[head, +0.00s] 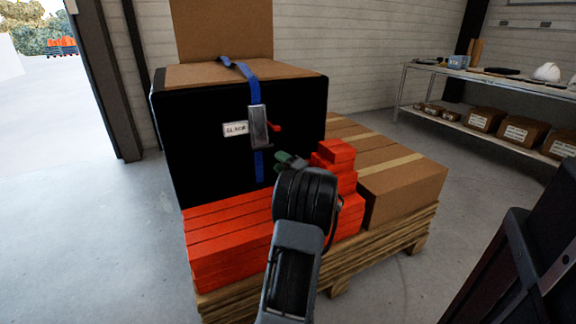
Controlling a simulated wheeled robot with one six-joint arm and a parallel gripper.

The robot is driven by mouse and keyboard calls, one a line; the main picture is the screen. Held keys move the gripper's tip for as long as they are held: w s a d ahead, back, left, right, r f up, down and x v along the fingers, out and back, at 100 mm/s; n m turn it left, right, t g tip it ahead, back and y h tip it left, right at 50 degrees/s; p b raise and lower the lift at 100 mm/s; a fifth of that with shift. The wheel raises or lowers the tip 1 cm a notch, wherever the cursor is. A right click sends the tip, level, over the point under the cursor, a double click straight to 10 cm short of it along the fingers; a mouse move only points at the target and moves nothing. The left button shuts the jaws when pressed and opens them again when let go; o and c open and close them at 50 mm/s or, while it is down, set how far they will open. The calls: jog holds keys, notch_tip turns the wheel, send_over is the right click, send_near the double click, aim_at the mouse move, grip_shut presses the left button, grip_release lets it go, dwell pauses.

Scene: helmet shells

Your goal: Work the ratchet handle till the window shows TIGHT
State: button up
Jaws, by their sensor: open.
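The ratchet (257,127) is a grey metal body on a blue strap (237,68), on the front of a black-faced box. The strap runs over the box top and down its front. A red handle piece (275,127) sticks out to the right of the ratchet. The white window label (235,129) left of the ratchet has small dark letters that seem to read SLACK. My gripper (284,160), with greenish fingertips, is open below and to the right of the ratchet. It appears apart from the handle. The wrist hides part of the red stack.
A metal shelf (440,110) with helmets and boxes stands at right. The floor at left is clear.

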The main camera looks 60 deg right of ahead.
jog(key=shift+v, duration=1.75)
